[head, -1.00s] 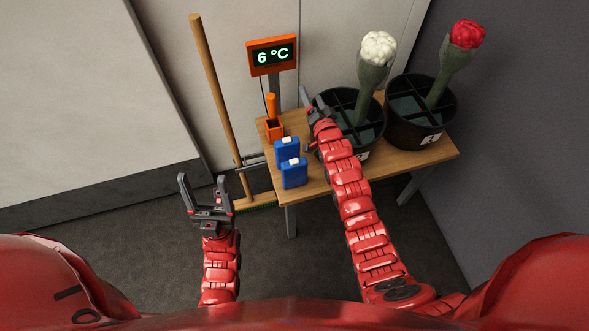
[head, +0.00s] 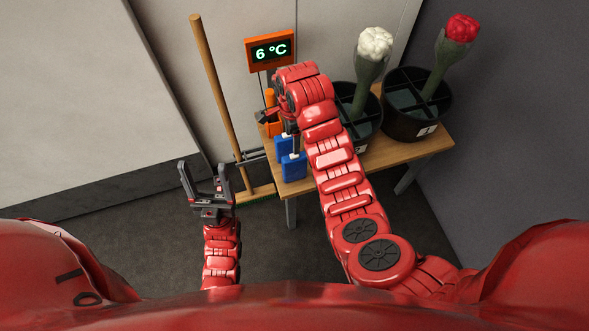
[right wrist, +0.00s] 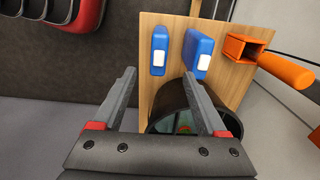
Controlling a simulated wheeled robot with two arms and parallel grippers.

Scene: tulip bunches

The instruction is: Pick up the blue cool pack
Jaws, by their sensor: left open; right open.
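The right wrist view shows both, one on the left (right wrist: 159,50) and one on the right (right wrist: 198,54). My right gripper (head: 277,119) is over the table near the packs, partly hidden by its own wrist. In the right wrist view, it (right wrist: 160,76) is open and empty, with the packs beyond its fingertips. My left gripper (head: 204,172) is open and empty, left of the table.
An orange holder (right wrist: 244,48) with an orange-handled tool (right wrist: 287,70) stands beside the packs. Black buckets (head: 410,130) with a white and a red tulip bunch occupy the table's right. A display (head: 270,52) reads 6 °C. A broom (head: 218,95) leans against the wall.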

